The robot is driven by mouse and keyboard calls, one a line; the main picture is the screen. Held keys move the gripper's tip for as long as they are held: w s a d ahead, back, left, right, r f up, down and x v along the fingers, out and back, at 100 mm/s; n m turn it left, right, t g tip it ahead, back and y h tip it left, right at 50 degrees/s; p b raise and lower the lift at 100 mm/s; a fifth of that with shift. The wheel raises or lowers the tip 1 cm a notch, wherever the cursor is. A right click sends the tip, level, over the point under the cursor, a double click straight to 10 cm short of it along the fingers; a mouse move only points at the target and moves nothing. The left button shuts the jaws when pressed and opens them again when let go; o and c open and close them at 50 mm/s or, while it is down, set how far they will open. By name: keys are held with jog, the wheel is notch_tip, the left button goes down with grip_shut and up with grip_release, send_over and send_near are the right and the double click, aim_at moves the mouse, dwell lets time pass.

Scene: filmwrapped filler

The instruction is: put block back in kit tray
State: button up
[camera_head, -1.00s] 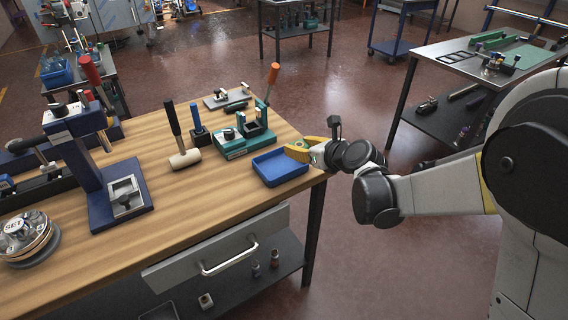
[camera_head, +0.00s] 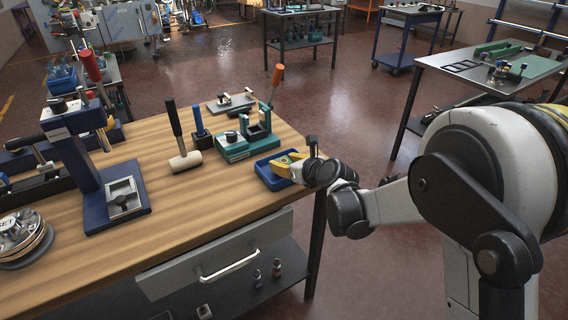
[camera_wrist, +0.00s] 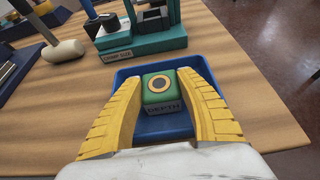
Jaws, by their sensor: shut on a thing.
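The block (camera_wrist: 161,88) is a small green cube with a ringed round mark on top and a dark lettered band on its front face. My gripper (camera_wrist: 165,90) has yellow ribbed fingers, shut on the block's left and right sides. The kit tray (camera_wrist: 126,73) is a shallow blue tray, and the block is over its inside in the wrist view. I cannot tell whether the block touches the tray floor. In the head view my gripper (camera_head: 285,163) reaches over the blue tray (camera_head: 265,171) at the table's right end and hides the block.
A teal fixture (camera_head: 240,144) stands just behind the tray. A mallet (camera_head: 183,150) and a navy press (camera_head: 100,165) are farther left on the wooden table (camera_head: 190,205). The table's right edge is close to the tray. Bare wood lies left of the tray.

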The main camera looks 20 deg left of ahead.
jog(key=shift+f, duration=0.25)
jog(key=o, duration=1.3)
jog(key=shift+r, duration=0.1)
jog(key=shift+r, duration=0.1)
